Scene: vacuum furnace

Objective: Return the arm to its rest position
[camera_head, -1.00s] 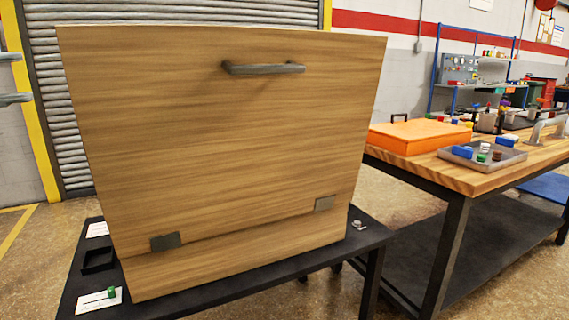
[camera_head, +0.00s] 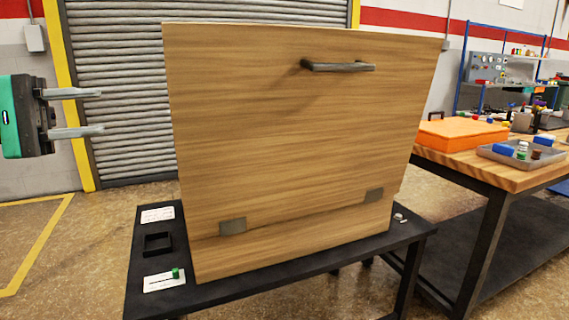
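My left gripper (camera_head: 101,111) is at the left of the head view, raised in the air. Its two fingers are apart with nothing between them. It is clear of the wooden furnace box (camera_head: 290,140), to the left of it. The box's front panel is shut, with a grey bar handle (camera_head: 338,67) near its top and two metal hinges near its bottom. My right gripper is not in view.
The box stands on a black table (camera_head: 330,262). A small black tray (camera_head: 158,244) and a card with a green piece (camera_head: 175,273) lie at its left. A wooden workbench (camera_head: 480,174) at right holds an orange case (camera_head: 460,134) and a metal tray (camera_head: 550,162).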

